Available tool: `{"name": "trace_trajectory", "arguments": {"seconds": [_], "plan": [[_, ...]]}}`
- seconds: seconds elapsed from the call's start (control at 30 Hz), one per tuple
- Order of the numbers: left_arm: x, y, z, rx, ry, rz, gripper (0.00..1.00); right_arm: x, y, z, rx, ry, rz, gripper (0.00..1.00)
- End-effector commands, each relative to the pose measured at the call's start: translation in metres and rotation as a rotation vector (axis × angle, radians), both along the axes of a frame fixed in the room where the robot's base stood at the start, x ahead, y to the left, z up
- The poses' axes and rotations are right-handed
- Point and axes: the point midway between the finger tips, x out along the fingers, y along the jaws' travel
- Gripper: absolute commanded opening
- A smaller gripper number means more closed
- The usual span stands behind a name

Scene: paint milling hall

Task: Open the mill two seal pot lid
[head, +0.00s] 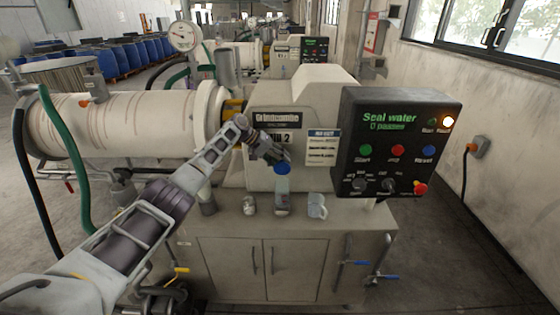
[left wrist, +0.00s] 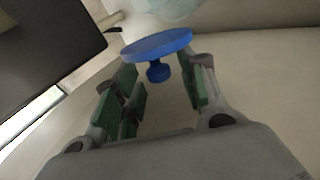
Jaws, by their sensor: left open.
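The mill two seal pot (head: 282,191) is a clear upright vessel on the bench in front of the mill. Its round blue lid (head: 283,168) sits at its top in the head view. In the left wrist view the lid (left wrist: 157,43) shows as a blue disc with a small blue knob (left wrist: 158,73) pointing toward my gripper. My right gripper is out of view.
A white mug (head: 317,206) stands right of the pot, and a small metal jar (head: 249,204) stands left. The black seal water panel (head: 398,143) juts out close at the right. The mill housing (head: 310,100) rises behind. The bench cabinet (head: 290,265) is below.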

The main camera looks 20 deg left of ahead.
Motion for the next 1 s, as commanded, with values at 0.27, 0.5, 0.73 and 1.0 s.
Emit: {"name": "trace_trajectory", "arguments": {"seconds": [0.27,0.5,0.73,1.0], "plan": [[-0.004,0.011,0.011,0.0,-0.001,0.001,0.41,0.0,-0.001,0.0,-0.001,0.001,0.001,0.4],[-0.013,0.032,0.033,0.0,-0.001,0.001,0.41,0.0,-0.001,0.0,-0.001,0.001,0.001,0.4],[-0.023,0.054,0.057,0.0,-0.001,0.002,0.41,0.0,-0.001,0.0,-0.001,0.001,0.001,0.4],[-0.031,0.073,0.078,0.0,-0.001,0.001,0.41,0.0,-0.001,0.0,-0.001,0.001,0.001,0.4]]}}
